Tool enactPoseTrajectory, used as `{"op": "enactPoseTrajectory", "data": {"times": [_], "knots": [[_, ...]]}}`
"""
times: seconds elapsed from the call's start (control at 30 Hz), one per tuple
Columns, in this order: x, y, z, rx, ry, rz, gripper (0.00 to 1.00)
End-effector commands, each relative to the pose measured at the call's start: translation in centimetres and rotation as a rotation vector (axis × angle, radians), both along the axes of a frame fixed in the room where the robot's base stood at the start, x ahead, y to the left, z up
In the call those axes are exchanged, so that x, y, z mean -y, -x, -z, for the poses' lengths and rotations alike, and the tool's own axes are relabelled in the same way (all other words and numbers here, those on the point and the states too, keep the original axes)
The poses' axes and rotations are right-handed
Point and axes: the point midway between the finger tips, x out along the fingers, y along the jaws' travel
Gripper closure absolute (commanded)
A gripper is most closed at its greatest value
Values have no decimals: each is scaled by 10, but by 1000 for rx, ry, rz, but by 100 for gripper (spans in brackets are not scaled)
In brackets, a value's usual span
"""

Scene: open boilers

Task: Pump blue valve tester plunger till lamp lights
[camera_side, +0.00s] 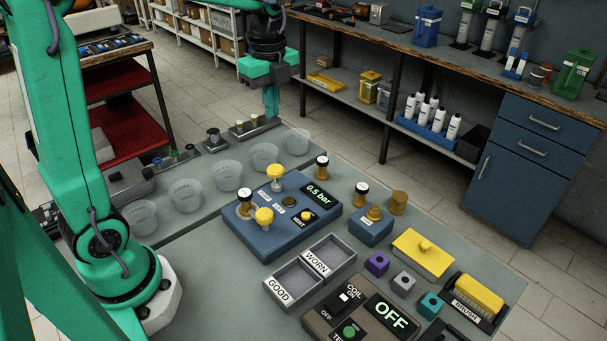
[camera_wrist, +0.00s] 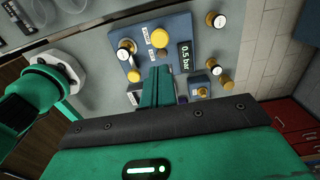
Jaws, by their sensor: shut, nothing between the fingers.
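The blue valve tester (camera_side: 322,226) sits on the grey bench; its display (camera_side: 318,194) reads 0.5 bar. A yellow knob on a pale stem (camera_side: 275,171) stands at its back edge, and a second yellow knob (camera_side: 264,215) at its front left. A white-topped brass valve (camera_side: 245,196) stands at its left. A small round brown lamp (camera_side: 289,201) looks dark. The tester also shows in the wrist view (camera_wrist: 180,22), with a yellow knob (camera_wrist: 160,37) near its middle. My gripper (camera_side: 271,113) is shut and empty, above the bench behind the tester, apart from the knobs.
Clear cups (camera_side: 228,177) line the bench left of the tester. GOOD (camera_side: 292,278) and WORN (camera_side: 329,254) trays lie in front. A blue block with a brass fitting (camera_side: 371,230), loose valves and a yellow-lidded box (camera_side: 423,252) stand right. The space above the tester is open.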

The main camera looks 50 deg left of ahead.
Motion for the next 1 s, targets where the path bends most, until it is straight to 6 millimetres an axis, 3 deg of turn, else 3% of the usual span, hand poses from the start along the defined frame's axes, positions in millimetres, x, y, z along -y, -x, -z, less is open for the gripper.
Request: {"op": "enactPoseTrajectory", "data": {"times": [0.27, 0.8, 1.0], "knots": [[0, 1, 25, -3, 0, 0, 100], [0, 1, 106, -5, 1, 0, 100], [0, 1, 127, -3, 0, 0, 100]]}}
